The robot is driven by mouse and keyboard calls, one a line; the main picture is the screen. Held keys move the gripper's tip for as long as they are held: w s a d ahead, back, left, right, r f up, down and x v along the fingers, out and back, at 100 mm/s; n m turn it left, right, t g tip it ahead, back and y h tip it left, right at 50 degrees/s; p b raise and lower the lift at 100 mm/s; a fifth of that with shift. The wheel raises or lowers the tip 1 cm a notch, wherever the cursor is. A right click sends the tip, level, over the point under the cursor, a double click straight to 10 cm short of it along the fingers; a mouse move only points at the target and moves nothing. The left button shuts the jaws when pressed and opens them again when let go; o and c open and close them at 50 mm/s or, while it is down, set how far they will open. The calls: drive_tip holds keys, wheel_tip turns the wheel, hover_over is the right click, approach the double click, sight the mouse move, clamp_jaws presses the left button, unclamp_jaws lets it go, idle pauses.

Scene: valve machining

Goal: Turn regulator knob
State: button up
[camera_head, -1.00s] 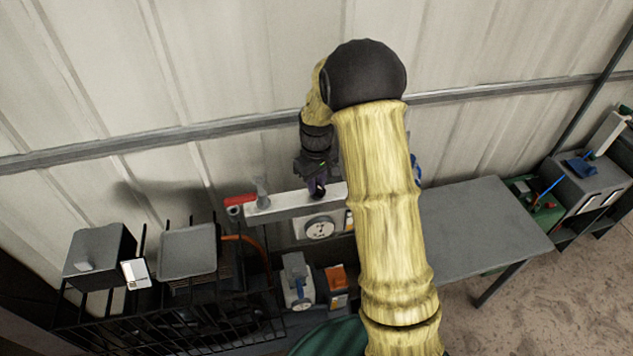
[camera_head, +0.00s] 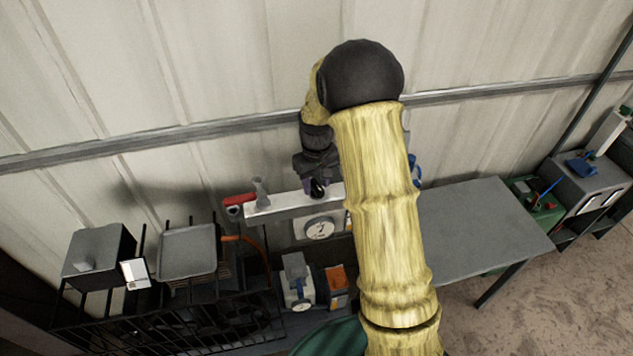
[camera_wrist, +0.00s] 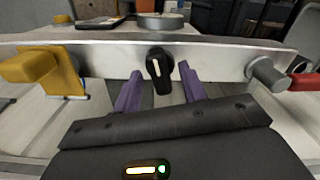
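The regulator knob (camera_wrist: 159,72) is black with a white mark and sits on the face of a pale metal bar (camera_wrist: 215,62) in the wrist view. The white mark runs nearly upright, slightly tilted. My gripper (camera_wrist: 160,71) is open, with one purple finger on each side of the knob. Small gaps show between the fingers and the knob, so I see no clear grip. In the head view my gripper (camera_head: 317,189) is over the bar (camera_head: 272,204), and its body and arm partly hide the knob.
A round gauge (camera_head: 319,228) is mounted just below the bar. A grey table (camera_head: 480,225) stands at right with clear space.

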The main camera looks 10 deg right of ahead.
sight(317, 185)
wheel_tip(317, 185, up, 17)
drive_tip(key=b, duration=0.3)
drive_tip(key=shift+r, duration=0.2)
idle(0.4)
drive_tip(key=s+f+m+t, duration=0.1)
drive_tip(key=s+f, duration=0.5)
drive_tip(key=s, duration=0.4)
drive_tip(key=s+f+m+t, duration=0.1)
drive_tip(key=s+f+m, duration=0.1)
drive_tip(key=s+f, duration=0.4)
drive_tip(key=s, duration=0.5)
drive_tip(key=shift+f+t, duration=0.2)
drive_tip(key=shift+t, duration=0.1)
idle(2.2)
